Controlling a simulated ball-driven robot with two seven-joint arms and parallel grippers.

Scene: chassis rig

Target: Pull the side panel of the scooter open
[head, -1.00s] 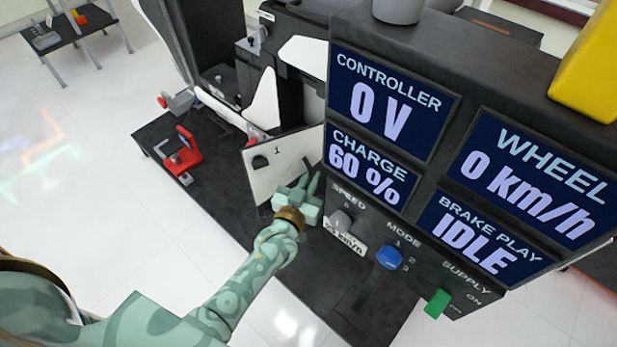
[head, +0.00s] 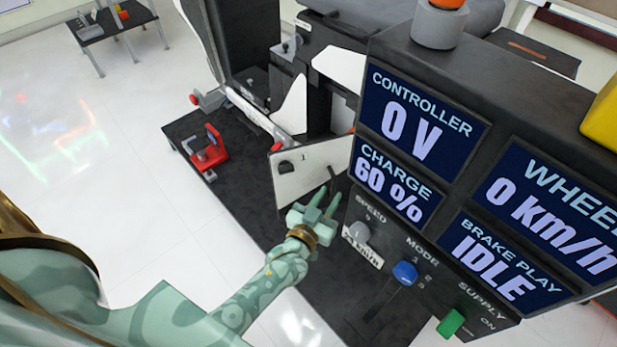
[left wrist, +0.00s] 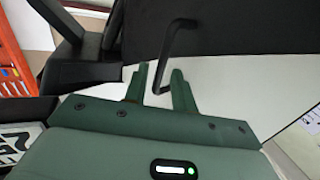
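The scooter's side panel (head: 305,173) is a flat white plate marked "1", standing at an angle in front of the scooter's dark body. It also shows in the left wrist view (left wrist: 235,92). A thin black handle (head: 332,180) stands out from it. My left gripper (head: 323,200) is in front of the panel, near the handle. In the left wrist view, its two green fingertips (left wrist: 159,78) are apart, and the bent handle (left wrist: 168,50) shows between them with gaps on both sides. I cannot tell how deep the handle sits between them. My right gripper is in neither view.
A console (head: 480,100) with screens and knobs stands close on the right. A red clamp-like piece (head: 210,150) is on the black base (head: 235,190), left of the panel. White floor is free on the left; a small table (head: 115,30) stands far back.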

